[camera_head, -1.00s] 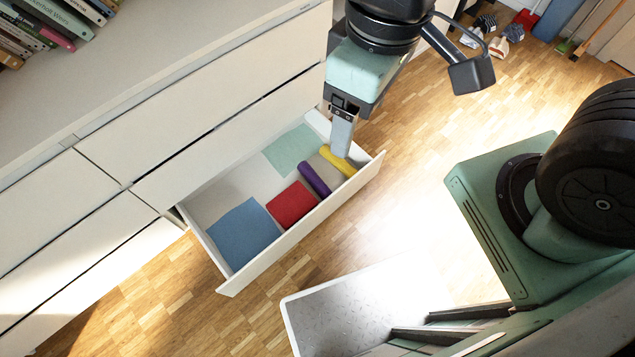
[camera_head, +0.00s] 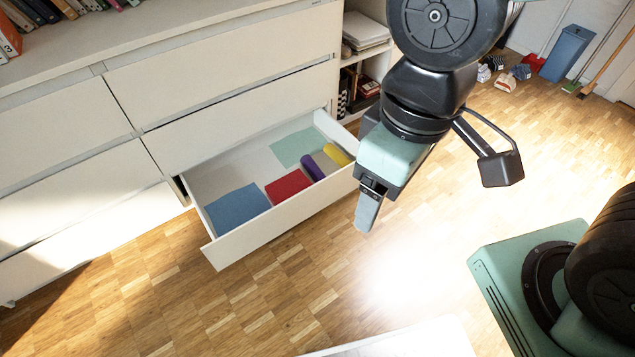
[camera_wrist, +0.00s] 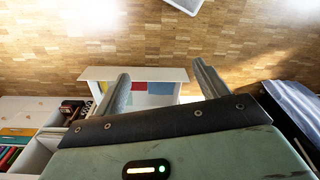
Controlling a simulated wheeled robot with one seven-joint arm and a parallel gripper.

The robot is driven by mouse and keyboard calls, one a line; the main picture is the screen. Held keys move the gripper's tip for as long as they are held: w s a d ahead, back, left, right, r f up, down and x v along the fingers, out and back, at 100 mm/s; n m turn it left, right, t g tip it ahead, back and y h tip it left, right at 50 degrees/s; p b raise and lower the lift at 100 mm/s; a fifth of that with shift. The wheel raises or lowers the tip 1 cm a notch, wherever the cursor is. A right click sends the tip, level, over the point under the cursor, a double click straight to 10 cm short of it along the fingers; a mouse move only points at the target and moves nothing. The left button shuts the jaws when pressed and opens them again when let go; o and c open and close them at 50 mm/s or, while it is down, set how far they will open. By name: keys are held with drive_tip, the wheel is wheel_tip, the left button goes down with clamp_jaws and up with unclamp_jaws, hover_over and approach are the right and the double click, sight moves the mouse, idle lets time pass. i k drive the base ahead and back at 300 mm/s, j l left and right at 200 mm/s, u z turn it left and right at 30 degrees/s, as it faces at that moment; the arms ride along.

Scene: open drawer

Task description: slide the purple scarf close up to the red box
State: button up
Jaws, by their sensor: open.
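The purple scarf (camera_head: 312,167) is a rolled strip lying in the open drawer (camera_head: 205,246). The red box (camera_head: 289,187) shows as a red block just left of the scarf. They lie very close together; I cannot tell whether they touch. A yellow roll (camera_head: 336,155) lies to the right of the scarf, with a narrow beige patch between. My gripper (camera_head: 367,212) is outside the drawer, to the right of its front corner, above the floor. In the wrist view, my gripper (camera_wrist: 162,86) has its two fingers wide apart and empty, with the drawer (camera_wrist: 110,73) seen between them.
A blue block (camera_head: 238,207) lies left of the red box, and a pale green piece (camera_head: 297,146) lies at the drawer's back. The cabinet (camera_head: 225,65) rises behind the drawer. A white container (camera_head: 410,340) stands at the bottom edge.

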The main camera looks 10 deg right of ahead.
sight(315, 172)
drive_tip(key=i+l+u, duration=0.35)
drive_tip(key=i+l, duration=0.15)
drive_tip(key=i, duration=0.2)
drive_tip(key=i+l+u, duration=0.4)
drive_tip(key=i+l, duration=0.25)
